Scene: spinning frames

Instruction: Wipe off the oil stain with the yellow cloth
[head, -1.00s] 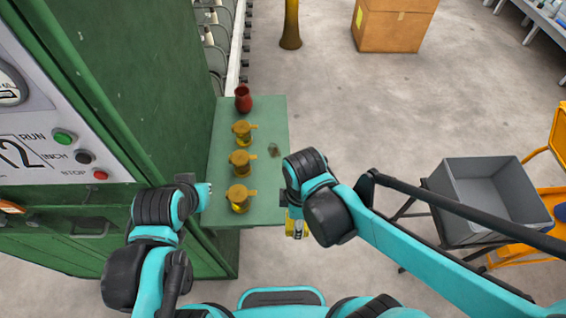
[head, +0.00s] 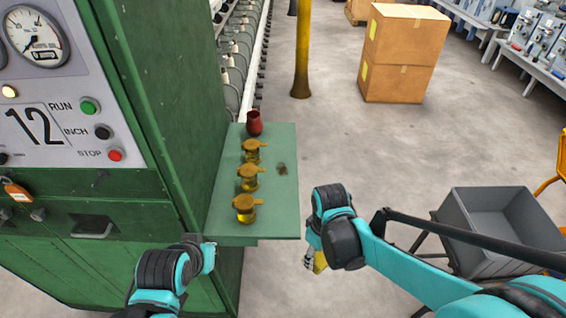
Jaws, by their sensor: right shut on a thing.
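The oil stain (head: 282,168) is a small dark patch on the right side of the green shelf (head: 276,215). The yellow cloth (head: 319,262) shows as a small yellow piece at my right gripper (head: 310,262), just right of the shelf's near right corner. My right gripper is shut on the cloth; the forearm hides part of both. My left gripper (head: 209,256) is by the shelf's near left corner, against the green machine in the picture; its fingers are too small and hidden to tell their state.
The green machine (head: 150,100) borders the shelf's left. A grey bin (head: 490,230) stands at right. Cardboard boxes (head: 403,50) stand farther back.

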